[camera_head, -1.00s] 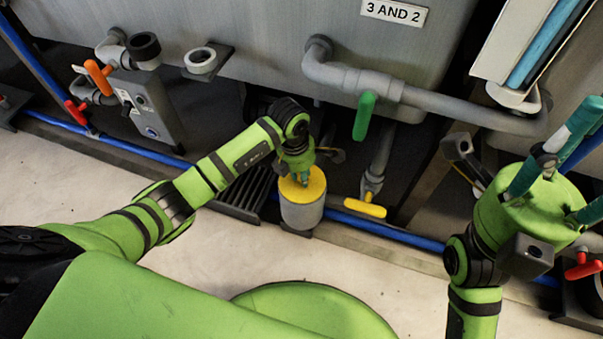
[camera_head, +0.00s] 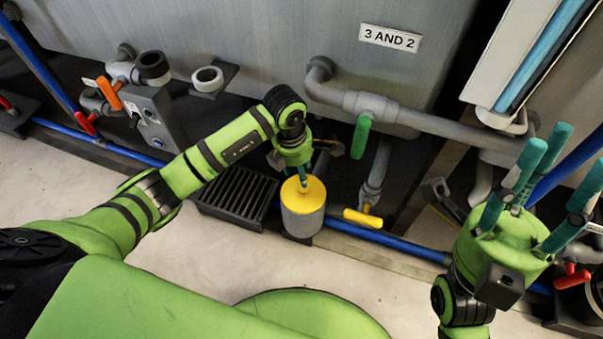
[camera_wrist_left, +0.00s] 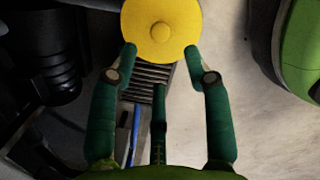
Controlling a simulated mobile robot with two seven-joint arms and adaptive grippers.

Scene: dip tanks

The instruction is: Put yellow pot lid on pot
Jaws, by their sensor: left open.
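The yellow pot lid (camera_head: 309,191) is a round disc with a small knob, seen from above in the left wrist view (camera_wrist_left: 160,14). In the head view it lies flat on top of the grey cylindrical pot (camera_head: 302,221) and looks seated on it. My left gripper (camera_head: 303,188) is open and empty, with its teal fingers just over the lid. In the left wrist view the lid lies beyond the spread fingertips, and the knob is not between them. My right gripper (camera_head: 562,165) is at the right, fingers spread upward, open and empty, far from the pot.
A black slotted grate (camera_head: 238,192) lies left of the pot. A yellow valve handle (camera_head: 362,217) and a blue pipe (camera_head: 385,238) are close to its right. A green handle (camera_head: 361,137) hangs behind. Pale floor (camera_head: 210,262) is clear in front.

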